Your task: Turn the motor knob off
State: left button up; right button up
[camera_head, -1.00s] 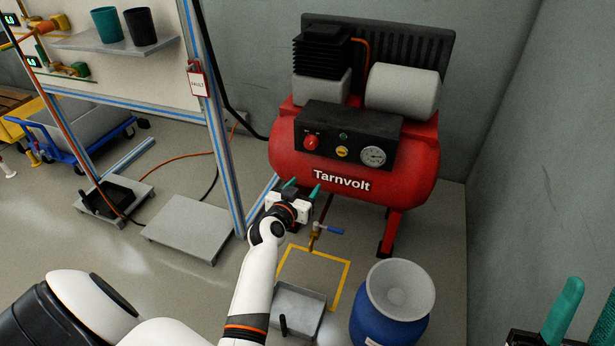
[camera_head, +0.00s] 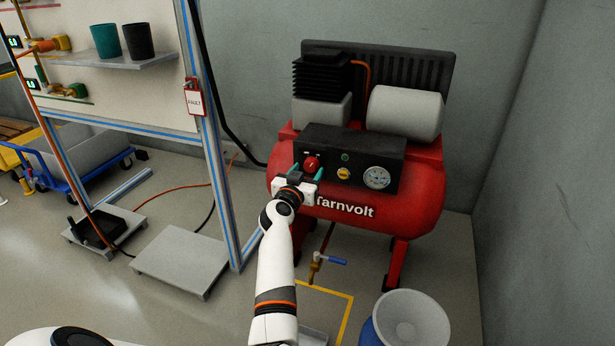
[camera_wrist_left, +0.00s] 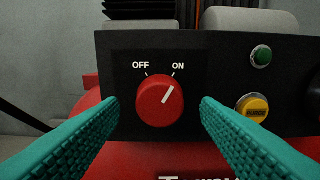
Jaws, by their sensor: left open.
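The red motor knob (camera_head: 311,164) is on the black control panel (camera_head: 382,154) of the red Tarnvolt compressor (camera_head: 418,206). In the left wrist view the knob (camera_wrist_left: 159,102) has OFF and ON labels above it, and its white pointer line aims up and right, toward ON. My left gripper (camera_head: 305,172) is open in front of the panel. Its teal fingers (camera_wrist_left: 159,122) stand on either side of the knob in the wrist view, with gaps to it. They do not appear to touch the knob. My right gripper does not show now.
A green button (camera_wrist_left: 261,56) and a yellow button (camera_wrist_left: 253,108) sit right of the knob. A pressure gauge (camera_head: 376,177) is farther right. A blue drum (camera_head: 408,322) stands in front. A framed board post (camera_head: 218,160) rises at left.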

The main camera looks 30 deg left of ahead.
pick_arm(q)
jog(key=shift+w+a, duration=0.1)
jog(key=shift+w, duration=0.4)
jog(key=c, duration=1)
